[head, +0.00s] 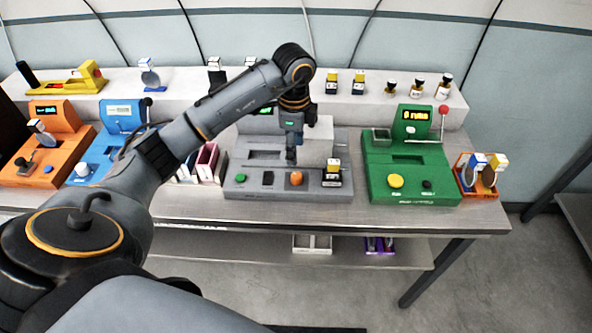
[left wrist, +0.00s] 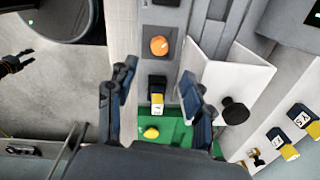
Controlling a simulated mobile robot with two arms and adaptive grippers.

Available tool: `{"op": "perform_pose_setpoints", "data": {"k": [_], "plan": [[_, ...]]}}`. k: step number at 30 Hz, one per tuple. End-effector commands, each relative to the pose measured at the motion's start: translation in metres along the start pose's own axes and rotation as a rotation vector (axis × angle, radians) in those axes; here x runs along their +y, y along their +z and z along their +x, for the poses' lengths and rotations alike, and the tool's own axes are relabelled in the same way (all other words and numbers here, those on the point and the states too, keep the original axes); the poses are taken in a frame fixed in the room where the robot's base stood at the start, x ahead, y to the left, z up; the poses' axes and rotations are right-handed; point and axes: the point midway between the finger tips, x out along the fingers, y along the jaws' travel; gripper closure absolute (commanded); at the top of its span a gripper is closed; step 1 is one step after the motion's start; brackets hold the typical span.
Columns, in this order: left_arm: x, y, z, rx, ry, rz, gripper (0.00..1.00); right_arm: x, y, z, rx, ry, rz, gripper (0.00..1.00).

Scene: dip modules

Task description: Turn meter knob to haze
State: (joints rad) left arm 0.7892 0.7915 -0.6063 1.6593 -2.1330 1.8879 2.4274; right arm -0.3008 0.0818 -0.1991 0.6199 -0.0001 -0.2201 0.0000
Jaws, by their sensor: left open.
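A grey device (head: 250,172) stands mid-table. An orange knob (head: 296,178) sits on its front panel, and shows in the left wrist view (left wrist: 158,46). I cannot read its setting or marks. My left gripper (head: 291,152) points down just above and behind the knob. In the left wrist view its fingers (left wrist: 157,82) are apart with nothing clasped between them. My right gripper is not seen.
A green device (head: 425,165) with a yellow button stands right of the grey one. Blue (head: 122,116) and orange (head: 55,112) devices stand left.

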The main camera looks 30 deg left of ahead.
Motion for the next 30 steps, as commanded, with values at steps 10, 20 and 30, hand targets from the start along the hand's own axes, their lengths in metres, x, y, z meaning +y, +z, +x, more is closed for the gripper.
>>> {"op": "perform_pose_setpoints", "data": {"k": [10,20,30], "plan": [[0.001,-0.001,0.072,0.002,0.005,0.002,0.48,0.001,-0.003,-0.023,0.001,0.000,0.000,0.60],[0.001,-0.001,0.102,0.004,0.001,0.003,0.48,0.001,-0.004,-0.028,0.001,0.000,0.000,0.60],[0.000,-0.001,0.103,0.004,0.000,0.004,0.65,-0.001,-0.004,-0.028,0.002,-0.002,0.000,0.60]]}}
